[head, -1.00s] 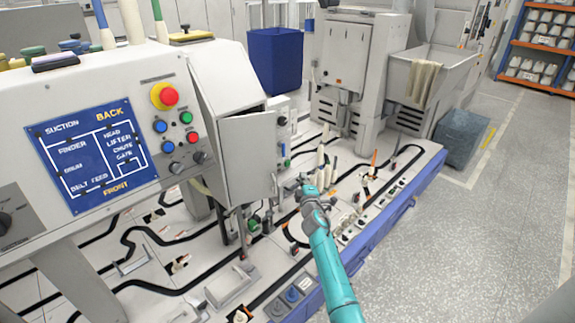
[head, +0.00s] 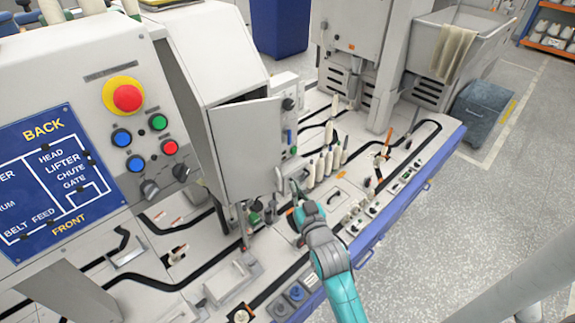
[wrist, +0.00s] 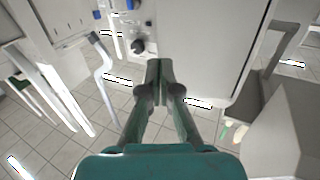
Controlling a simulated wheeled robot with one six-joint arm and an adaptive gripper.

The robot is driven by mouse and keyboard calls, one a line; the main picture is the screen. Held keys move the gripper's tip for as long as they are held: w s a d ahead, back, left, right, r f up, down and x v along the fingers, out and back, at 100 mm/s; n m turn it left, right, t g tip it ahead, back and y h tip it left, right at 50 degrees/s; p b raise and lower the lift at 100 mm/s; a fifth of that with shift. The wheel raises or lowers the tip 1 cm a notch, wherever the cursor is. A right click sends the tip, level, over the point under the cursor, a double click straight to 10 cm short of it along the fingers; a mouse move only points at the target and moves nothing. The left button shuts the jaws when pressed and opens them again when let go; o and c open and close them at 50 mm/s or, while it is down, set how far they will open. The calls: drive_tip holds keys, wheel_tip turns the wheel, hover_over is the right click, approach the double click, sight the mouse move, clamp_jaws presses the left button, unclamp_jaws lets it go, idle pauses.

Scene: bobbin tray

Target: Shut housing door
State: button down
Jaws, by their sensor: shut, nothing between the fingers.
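The housing door (head: 246,150) is a light grey panel on the white housing (head: 205,50) in the head view. It stands ajar, with a dark gap along its top edge. A small upright handle (head: 279,178) is on its right edge. My gripper (head: 293,187) is just right of the handle, low beside the door; I cannot tell whether it touches. In the wrist view my gripper (wrist: 160,68) has its fingers together and holds nothing. A bent grey bar (wrist: 102,68) shows left of the fingers there; I cannot tell whether it is the handle.
A control panel with a red button (head: 127,97) stands left of the housing. Several pale bobbins (head: 328,163) stand on the machine bed right of my gripper. A blue bin (head: 280,25) is behind. Open floor (head: 480,210) lies to the right.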

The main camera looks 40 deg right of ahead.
sight(280, 153)
drive_tip(key=x, duration=1.3)
drive_tip(key=shift+w+d, duration=0.15)
drive_tip(key=shift+w, duration=0.1)
drive_tip(key=shift+w+d, duration=0.2)
drive_tip(key=shift+w, duration=0.1)
drive_tip(key=x, duration=0.6)
drive_tip(key=shift+w, duration=0.1)
drive_tip(key=shift+a, duration=0.1)
